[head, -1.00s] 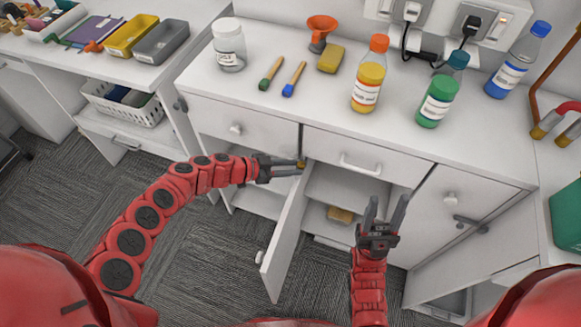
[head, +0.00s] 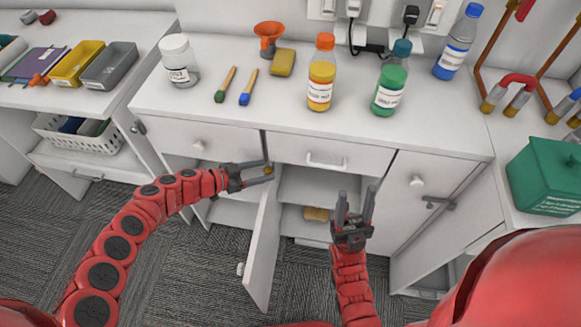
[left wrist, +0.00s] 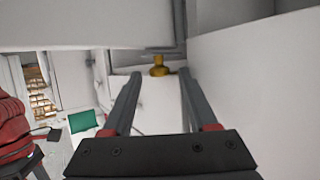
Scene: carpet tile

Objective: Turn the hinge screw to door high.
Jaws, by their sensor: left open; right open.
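The brass hinge screw (head: 267,170) sits at the top of the open cabinet door (head: 262,245), below the countertop drawers. My left gripper (head: 270,172) is open, with its fingertips on either side of the screw. In the left wrist view the brass screw (left wrist: 159,70) shows between the tips of the open left gripper (left wrist: 160,76). I see a gap on each side of it, so the fingers look apart from it. My right gripper (head: 357,191) is open and empty in front of the cabinet, right of the door.
The open cabinet holds a yellowish sponge-like block (head: 316,214) on its shelf. On the counter (head: 200,110) stand a white jar (head: 178,62), two brushes, a funnel (head: 268,38), a sponge and several bottles. A closed door (head: 425,200) is at the right. The carpet in front is mostly clear.

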